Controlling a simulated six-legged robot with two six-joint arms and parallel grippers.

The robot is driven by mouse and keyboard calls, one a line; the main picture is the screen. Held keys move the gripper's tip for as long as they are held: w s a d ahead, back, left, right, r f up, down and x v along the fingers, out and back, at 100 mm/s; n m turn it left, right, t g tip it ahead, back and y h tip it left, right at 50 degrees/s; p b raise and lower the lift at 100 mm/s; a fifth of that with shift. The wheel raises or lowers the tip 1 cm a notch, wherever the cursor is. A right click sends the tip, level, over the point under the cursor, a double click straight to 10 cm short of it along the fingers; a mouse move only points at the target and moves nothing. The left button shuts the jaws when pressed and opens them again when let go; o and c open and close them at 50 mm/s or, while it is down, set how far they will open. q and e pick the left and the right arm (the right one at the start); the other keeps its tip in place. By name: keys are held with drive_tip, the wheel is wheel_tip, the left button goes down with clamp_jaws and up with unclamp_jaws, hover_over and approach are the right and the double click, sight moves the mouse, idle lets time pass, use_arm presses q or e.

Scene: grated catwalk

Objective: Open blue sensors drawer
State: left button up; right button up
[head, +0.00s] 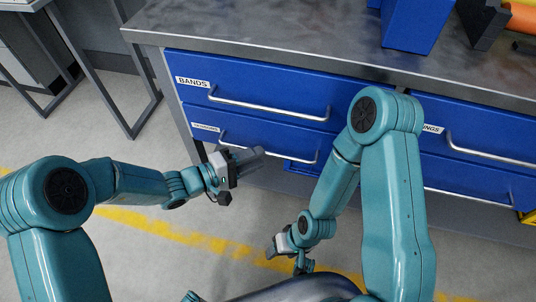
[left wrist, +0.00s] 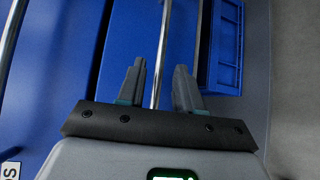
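The blue sensors drawer (head: 233,127) is the lower left drawer of the cabinet, under the one labelled BANDS. Its small label is hard to read. It looks shut. Its silver bar handle (head: 290,155) is partly hidden by my left gripper (head: 252,160). In the left wrist view my left gripper (left wrist: 159,88) is open, and the handle bar (left wrist: 163,50) runs between its two fingers without visible contact. My right gripper (head: 273,248) hangs low over the floor, away from the cabinet. Its fingers are too small to judge.
The BANDS drawer (head: 240,83) with its bar handle is just above. A small blue bin (left wrist: 224,50) sits beyond the sensors handle. More blue drawers (head: 480,140) are at the right. The grey worktop (head: 270,40) carries blue boxes (head: 415,22).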

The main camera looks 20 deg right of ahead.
sight(268, 153)
use_arm(q)
drive_tip(key=x, duration=0.4)
drive_tip(key=shift+w+d+f+b, duration=0.1)
drive_tip(key=shift+d+b, duration=0.25)
clamp_jaws()
drive_tip(key=shift+a, duration=0.15)
